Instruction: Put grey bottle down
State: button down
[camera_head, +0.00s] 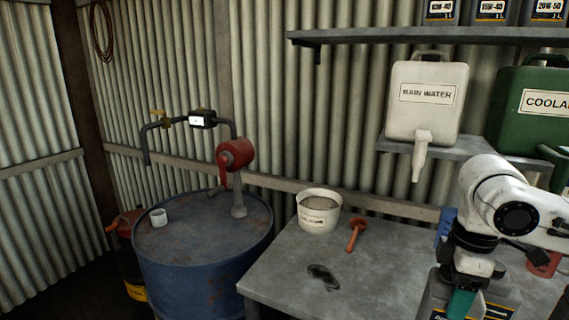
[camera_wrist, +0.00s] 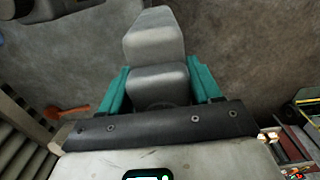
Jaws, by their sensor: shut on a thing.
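The grey bottle (camera_wrist: 155,38) is between the teal fingers of my gripper (camera_wrist: 160,84) in the wrist view, and my gripper is shut on it. In the head view my gripper (camera_head: 462,302) points down at the lower right. The bottle's grey body (camera_head: 436,299) shows around the teal finger, with a dark label cut off by the bottom edge. Its base is out of view, so I cannot tell whether it touches the grey metal bench (camera_head: 285,276).
A blue drum (camera_head: 195,265) with a pump stands left. A rain water jug (camera_head: 427,105) and green coolant jug (camera_head: 525,125) sit on the shelf behind.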

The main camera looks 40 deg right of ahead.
jog(key=w+a+f+m, duration=0.1)
jog(key=w+a+f, duration=0.5)
jog(key=a+f, duration=0.4)
jog(key=w+a+f+m, duration=0.2)
jog(key=w+a+f, duration=0.5)
jog(key=a+f, duration=0.3)
jog(key=w+a+f+m, duration=0.2)
jog(key=w+a+f, duration=0.4)
jog(key=a+f, duration=0.4)
jog(key=shift+w+f, duration=0.3)
jog(key=shift+f, duration=0.5)
jog(key=w+a+r, duration=0.3)
jog(key=w, duration=0.2)
jog(key=s+d+f, duration=0.2)
jog(key=s+f, duration=0.1)
jog(key=s, duration=0.2)
jog(key=shift+d, duration=0.4)
